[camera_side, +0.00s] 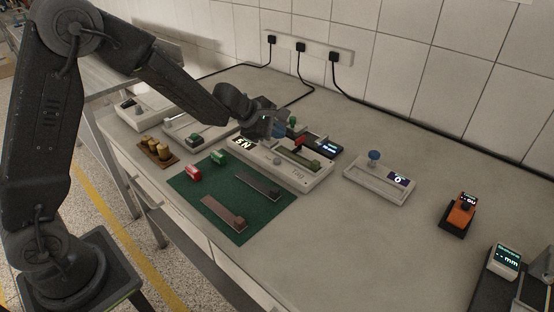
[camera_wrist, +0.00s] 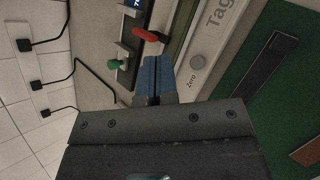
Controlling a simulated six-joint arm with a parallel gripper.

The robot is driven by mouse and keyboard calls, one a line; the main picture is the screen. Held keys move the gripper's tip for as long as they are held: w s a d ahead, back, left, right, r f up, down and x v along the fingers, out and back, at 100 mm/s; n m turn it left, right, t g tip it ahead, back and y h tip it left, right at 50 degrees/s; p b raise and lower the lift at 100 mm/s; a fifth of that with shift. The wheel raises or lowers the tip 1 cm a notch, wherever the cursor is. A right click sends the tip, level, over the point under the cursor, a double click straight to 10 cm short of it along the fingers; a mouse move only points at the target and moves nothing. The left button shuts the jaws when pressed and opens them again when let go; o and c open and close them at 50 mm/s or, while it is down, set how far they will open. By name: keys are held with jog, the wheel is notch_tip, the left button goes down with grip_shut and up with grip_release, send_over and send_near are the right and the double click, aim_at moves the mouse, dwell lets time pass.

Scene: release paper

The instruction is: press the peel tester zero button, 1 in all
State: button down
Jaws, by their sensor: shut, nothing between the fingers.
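The peel tester (camera_side: 318,181) is a long pale grey device in the middle of the bench. In the wrist view its pale body (camera_wrist: 202,42) carries large lettering that begins "Tag". The zero button (camera_wrist: 197,62) is a round grey disc beside the word "Zero". In the side view a small grey round button (camera_side: 276,160) shows on the tester's front face. My gripper (camera_side: 279,131) is over the tester's left part. Its blue fingers (camera_wrist: 157,60) are together and empty, left of the button in the wrist view; their height above it is hard to judge.
A red lever (camera_side: 298,141) and a green knob (camera_side: 292,121) stand close to the fingers. A green mat (camera_side: 221,209) with strips and rolls lies in front. A device with a blue knob (camera_side: 374,156) and an orange meter (camera_side: 461,211) stand to the right.

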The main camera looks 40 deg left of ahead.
aim_at(277, 161)
jog(key=shift+f, duration=2.8)
jog(key=shift+f, duration=0.15)
jog(key=shift+f, duration=0.25)
jog(key=shift+f, duration=0.55)
dwell(0.7)
jog(key=shift+r, duration=0.95)
jog(key=shift+r, duration=0.1)
jog(key=shift+r, duration=2.4)
jog(key=shift+r, duration=0.1)
